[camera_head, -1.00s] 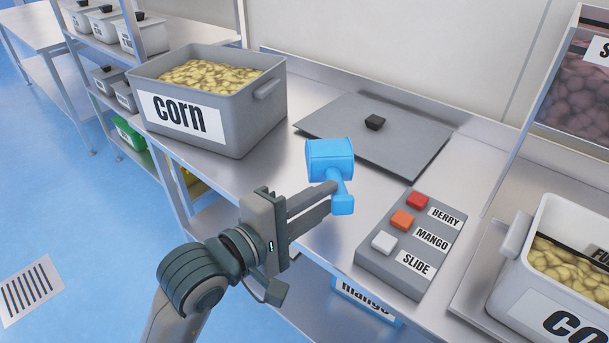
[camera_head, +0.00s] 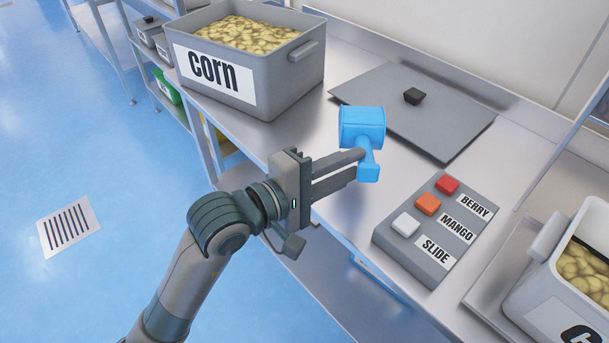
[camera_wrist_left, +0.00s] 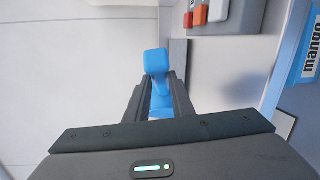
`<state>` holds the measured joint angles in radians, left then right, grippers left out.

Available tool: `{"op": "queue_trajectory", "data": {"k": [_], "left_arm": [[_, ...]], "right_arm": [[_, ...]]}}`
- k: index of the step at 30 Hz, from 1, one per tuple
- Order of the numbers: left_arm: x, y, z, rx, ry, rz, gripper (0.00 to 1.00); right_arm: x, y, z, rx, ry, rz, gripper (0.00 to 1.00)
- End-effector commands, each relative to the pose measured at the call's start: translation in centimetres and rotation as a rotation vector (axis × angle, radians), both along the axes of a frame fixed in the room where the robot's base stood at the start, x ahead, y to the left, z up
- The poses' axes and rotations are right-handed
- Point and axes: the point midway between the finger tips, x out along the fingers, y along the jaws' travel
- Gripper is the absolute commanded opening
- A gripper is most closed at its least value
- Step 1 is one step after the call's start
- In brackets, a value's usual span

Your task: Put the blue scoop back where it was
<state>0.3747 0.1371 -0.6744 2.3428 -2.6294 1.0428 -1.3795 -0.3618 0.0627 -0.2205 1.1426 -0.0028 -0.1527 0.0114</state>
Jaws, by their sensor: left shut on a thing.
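The blue scoop (camera_head: 361,127) is held above the metal counter, between the corn bin and the button panel. My left gripper (camera_head: 360,160) is shut on its handle, with the cup above the fingers. In the left wrist view the scoop (camera_wrist_left: 156,62) sticks out past the two fingertips (camera_wrist_left: 160,85). The scoop appears empty from outside, but its inside is hidden. My right gripper is not in view.
The grey corn bin (camera_head: 255,98) stands at the back left, full of pale pieces. A grey lid (camera_head: 440,125) lies on the counter behind the scoop. The button panel (camera_head: 390,241) is to the right, and a second bin (camera_head: 540,290) stands at the right edge.

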Motion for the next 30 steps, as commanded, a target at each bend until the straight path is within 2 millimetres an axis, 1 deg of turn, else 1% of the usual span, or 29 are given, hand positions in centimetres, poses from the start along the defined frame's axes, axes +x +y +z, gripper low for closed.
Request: {"op": "queue_trajectory", "data": {"k": [1,9,12,15,19,24,30], "left_arm": [[0.6,0.9,-0.6,0.005,0.003,0.003,0.00],[3.3,5.2,-3.7,0.006,0.003,0.003,0.00],[4.1,6.5,-4.5,0.003,0.001,0.003,0.00],[4.7,7.3,-5.2,0.002,0.001,0.002,0.00],[4.9,7.8,-5.4,0.000,-0.001,0.001,0.00],[5.0,7.8,-5.4,-0.001,-0.002,0.000,0.00],[4.9,7.8,-5.8,-0.001,0.001,0.000,0.00]], "right_arm": [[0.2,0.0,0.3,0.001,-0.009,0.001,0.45],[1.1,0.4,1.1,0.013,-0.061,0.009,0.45],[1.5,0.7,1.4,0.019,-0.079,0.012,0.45],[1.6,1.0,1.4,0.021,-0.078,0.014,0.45],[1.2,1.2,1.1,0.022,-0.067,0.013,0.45],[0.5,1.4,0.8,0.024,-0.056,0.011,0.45],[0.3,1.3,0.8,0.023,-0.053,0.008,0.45]]}}
